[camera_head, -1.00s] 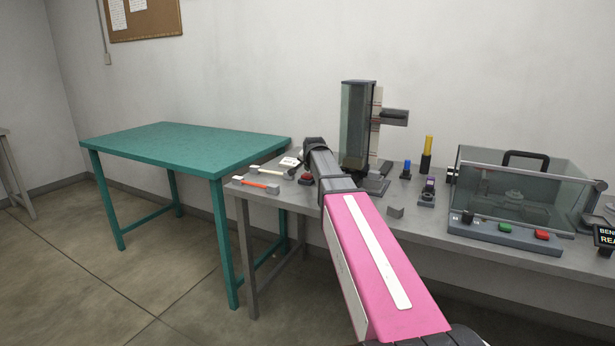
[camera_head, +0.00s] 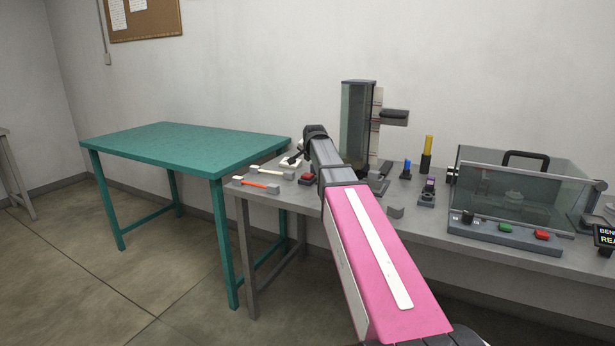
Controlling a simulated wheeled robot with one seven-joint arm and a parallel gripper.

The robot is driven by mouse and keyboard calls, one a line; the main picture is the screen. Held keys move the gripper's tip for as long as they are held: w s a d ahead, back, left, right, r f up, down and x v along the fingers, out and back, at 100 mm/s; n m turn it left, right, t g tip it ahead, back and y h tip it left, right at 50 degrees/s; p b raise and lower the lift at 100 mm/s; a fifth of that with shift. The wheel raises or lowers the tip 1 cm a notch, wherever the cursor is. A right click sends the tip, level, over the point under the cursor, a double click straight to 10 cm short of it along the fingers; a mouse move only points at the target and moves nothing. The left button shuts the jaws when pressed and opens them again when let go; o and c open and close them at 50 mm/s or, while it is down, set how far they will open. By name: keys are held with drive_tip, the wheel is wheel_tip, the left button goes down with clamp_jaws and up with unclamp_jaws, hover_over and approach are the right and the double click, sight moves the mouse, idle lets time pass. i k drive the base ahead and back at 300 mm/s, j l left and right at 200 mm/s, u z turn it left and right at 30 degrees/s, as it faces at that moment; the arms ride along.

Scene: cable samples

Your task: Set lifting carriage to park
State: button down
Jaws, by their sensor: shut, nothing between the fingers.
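The lifting stand is a tall dark column with a glassy side panel (camera_head: 354,125) on the grey bench. Its carriage, a dark block (camera_head: 394,117), sticks out to the right beside a pale scale strip (camera_head: 376,125), in the upper half of the column. My pink and grey arm crosses in front of the stand's base. My gripper (camera_head: 291,160) shows small and dark beyond the arm's far end, left of the column and over a white label. It looks shut and empty, apart from the carriage. The arm hides part of the stand's foot.
A red button (camera_head: 306,179) and two cable samples, orange (camera_head: 257,185) and cream (camera_head: 270,173), lie at the bench's left end. Blue and yellow-black upright pieces (camera_head: 427,155) stand right of the column. A clear box (camera_head: 520,190) fills the right. The green table (camera_head: 180,148) is bare.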

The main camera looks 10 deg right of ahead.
sight(390, 117)
drive_tip(key=k, duration=1)
